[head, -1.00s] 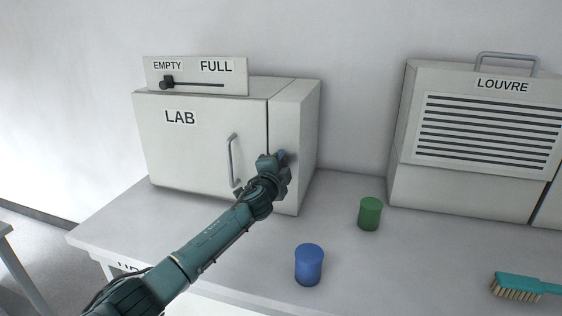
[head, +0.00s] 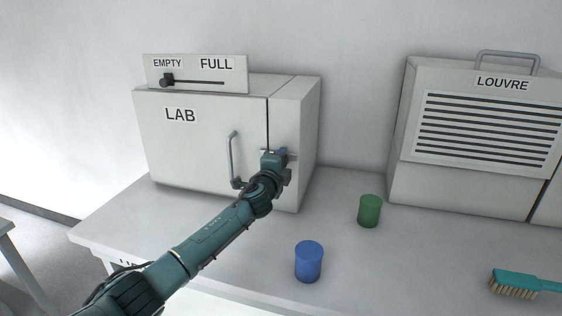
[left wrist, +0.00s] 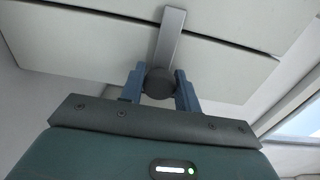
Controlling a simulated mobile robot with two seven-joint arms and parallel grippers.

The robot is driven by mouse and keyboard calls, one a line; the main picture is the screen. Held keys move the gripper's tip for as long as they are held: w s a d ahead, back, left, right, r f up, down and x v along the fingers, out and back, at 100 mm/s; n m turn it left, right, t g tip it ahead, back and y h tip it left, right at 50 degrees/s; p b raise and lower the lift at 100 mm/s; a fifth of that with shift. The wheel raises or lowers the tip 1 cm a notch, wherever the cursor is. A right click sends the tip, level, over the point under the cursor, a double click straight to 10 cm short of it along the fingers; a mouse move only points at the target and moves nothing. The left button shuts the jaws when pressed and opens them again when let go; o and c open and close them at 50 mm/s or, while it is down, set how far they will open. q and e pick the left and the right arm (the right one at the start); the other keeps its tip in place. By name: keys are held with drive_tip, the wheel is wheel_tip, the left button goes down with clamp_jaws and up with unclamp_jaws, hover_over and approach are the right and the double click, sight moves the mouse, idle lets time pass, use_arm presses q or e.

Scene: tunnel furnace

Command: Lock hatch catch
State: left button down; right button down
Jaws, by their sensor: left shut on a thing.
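The LAB cabinet (head: 195,145) stands at the back left of the bench, its door closed, with a vertical handle (head: 231,160) near the door's right edge. My left gripper (head: 280,154) is at the seam between door and right-hand frame. In the left wrist view its blue fingers (left wrist: 160,84) are shut on the round dark knob (left wrist: 159,82) of the hatch catch. The catch's flat grey bar (left wrist: 171,38) runs from the knob across the dark seam. In the head view the gripper hides most of the catch. My right gripper is out of view.
A slider panel marked EMPTY and FULL (head: 205,74) stands on the cabinet. A blue pot (head: 308,262) and a green pot (head: 370,211) stand right of my arm. A LOUVRE unit (head: 490,140) and a teal brush (head: 520,280) are farther right.

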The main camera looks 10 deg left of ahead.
use_arm(q)
drive_tip(key=c, duration=1.1)
unclamp_jaws()
drive_tip(key=s, duration=1.3)
drive_tip(key=shift+s+a, duration=0.1)
drive_tip(key=shift+a, duration=0.1)
drive_tip(key=s+f+n+g+y, duration=0.2)
drive_tip(key=s+f+n+g, duration=0.75)
drive_tip(key=s+f, duration=0.7)
drive_tip(key=s+a+f+n+g+h, duration=0.15)
drive_tip(key=s+n, duration=0.25)
drive_tip(key=s, duration=0.7)
drive_tip(key=s+f+n+g, duration=0.3)
drive_tip(key=s, duration=0.8)
drive_tip(key=w+d+f+t+h, duration=0.1)
drive_tip(key=w+d+f+t, duration=0.2)
drive_tip(key=w+d+f+m+t+h, duration=0.1)
drive_tip(key=w+d+f+t+h, duration=0.1)
drive_tip(key=w+d+t, duration=0.1)
drive_tip(key=shift+d+f+t, duration=0.2)
drive_tip(key=shift+f+t, duration=0.1)
drive_tip(key=shift+f, duration=0.1)
